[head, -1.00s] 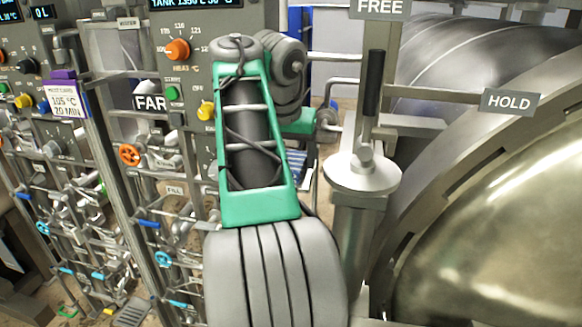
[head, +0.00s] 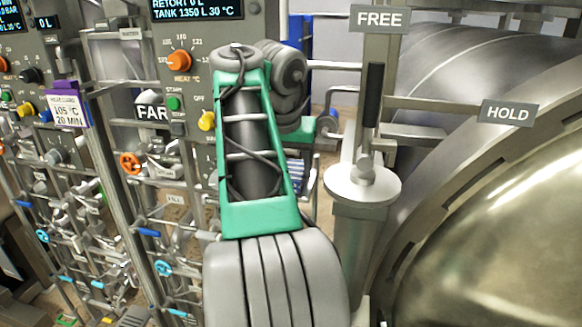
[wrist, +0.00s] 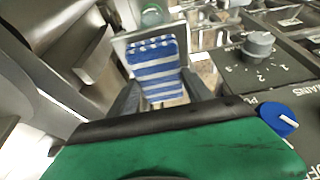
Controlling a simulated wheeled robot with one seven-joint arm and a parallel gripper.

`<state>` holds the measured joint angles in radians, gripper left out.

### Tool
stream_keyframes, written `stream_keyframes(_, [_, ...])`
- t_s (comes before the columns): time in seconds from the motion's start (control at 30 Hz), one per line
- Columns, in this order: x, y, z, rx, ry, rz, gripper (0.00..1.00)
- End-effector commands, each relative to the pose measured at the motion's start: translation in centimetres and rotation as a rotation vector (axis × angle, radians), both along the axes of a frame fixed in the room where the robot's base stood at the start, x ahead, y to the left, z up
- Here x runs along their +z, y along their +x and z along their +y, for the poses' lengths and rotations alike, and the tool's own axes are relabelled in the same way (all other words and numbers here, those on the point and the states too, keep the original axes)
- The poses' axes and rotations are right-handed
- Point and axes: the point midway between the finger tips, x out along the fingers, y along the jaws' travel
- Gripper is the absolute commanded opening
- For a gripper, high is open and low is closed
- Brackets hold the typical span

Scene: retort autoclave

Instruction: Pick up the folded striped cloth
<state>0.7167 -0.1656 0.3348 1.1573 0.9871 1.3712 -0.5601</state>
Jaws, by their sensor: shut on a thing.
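The folded striped cloth (wrist: 157,66), blue and white, sits between the two dark fingers of my gripper (wrist: 160,97) in the wrist view. My gripper is shut on it. In the head view only a small striped part of the cloth (head: 300,174) shows behind my green and grey arm. The arm hides my fingers there. Below the cloth in the wrist view is a pale flat surface; I cannot tell whether the cloth touches it.
A control panel with knobs (head: 179,61) stands left of my arm, with pipes and valves below. A lever on a round white-topped post (head: 361,183) stands close on the right, between FREE (head: 380,18) and HOLD (head: 509,113) signs. The large metal vessel (head: 480,240) fills the right side.

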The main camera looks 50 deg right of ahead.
Motion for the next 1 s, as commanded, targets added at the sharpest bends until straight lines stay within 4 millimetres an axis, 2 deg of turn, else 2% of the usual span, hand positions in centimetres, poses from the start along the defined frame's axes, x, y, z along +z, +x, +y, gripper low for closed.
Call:
stream_keyframes(0.03, [1.0, -0.1, 0.2, 0.001, -0.003, -0.002, 0.19])
stream_keyframes(0.43, [7.5, 0.0, 0.1, 0.001, -0.002, -0.001, 0.19])
stream_keyframes(0.5, [6.8, -0.6, 1.5, 0.004, -0.002, -0.003, 0.19])
stream_keyframes(0.67, [6.9, -2.1, 5.0, 0.005, -0.004, -0.004, 0.19])
stream_keyframes(1.0, [7.2, -6.3, 15.1, 0.012, -0.003, -0.004, 0.19])
